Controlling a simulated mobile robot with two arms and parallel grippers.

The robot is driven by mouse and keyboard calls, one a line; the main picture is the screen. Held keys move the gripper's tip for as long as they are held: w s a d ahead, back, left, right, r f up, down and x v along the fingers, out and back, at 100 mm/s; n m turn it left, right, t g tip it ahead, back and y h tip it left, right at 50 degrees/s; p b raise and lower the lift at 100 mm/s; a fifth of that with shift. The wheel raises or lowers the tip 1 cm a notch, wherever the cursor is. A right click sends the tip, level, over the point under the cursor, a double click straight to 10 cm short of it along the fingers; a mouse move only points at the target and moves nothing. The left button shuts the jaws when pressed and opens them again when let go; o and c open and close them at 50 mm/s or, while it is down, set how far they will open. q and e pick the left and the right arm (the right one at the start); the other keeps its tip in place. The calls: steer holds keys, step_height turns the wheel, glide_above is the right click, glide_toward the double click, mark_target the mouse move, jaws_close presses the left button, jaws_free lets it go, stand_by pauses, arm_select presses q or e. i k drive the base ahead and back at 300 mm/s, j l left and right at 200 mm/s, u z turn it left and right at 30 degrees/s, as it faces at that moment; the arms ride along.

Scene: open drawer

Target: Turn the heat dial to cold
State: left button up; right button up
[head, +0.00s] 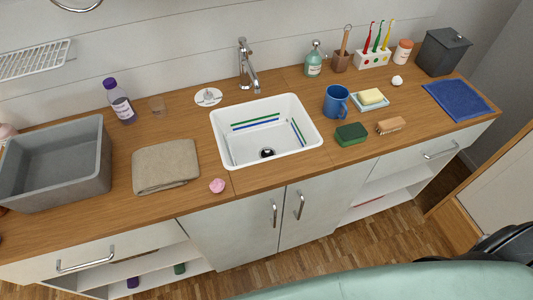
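No heat dial can be made out clearly. A chrome faucet (245,68) stands behind the white sink (221,137), and no markings on it are readable. A small white round piece (208,97) with a grey centre lies on the counter left of the faucet; I cannot tell what it is. Neither of my grippers shows. Dark parts at the lower right edge look like my own arm, with no fingertips visible.
The wooden counter (300,83) holds a grey bin (88,178), folded towel (166,166), purple-capped bottle (120,102), blue mug (335,102), green sponge (351,134), brush (390,125) and blue cloth (458,99). Cabinets with handles are below. Wooden floor lies in front.

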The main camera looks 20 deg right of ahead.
mark_target(208, 95)
steer(key=j+z, duration=0.15)
steer(key=z, duration=0.3)
steer(key=j+z, duration=0.15)
steer(key=z, duration=0.35)
steer(key=k+j+z, duration=0.1)
steer(key=z, duration=0.35)
steer(key=k+j, duration=0.4)
steer(key=j, duration=0.15)
steer(key=k+j, duration=0.4)
steer(key=j, duration=0.15)
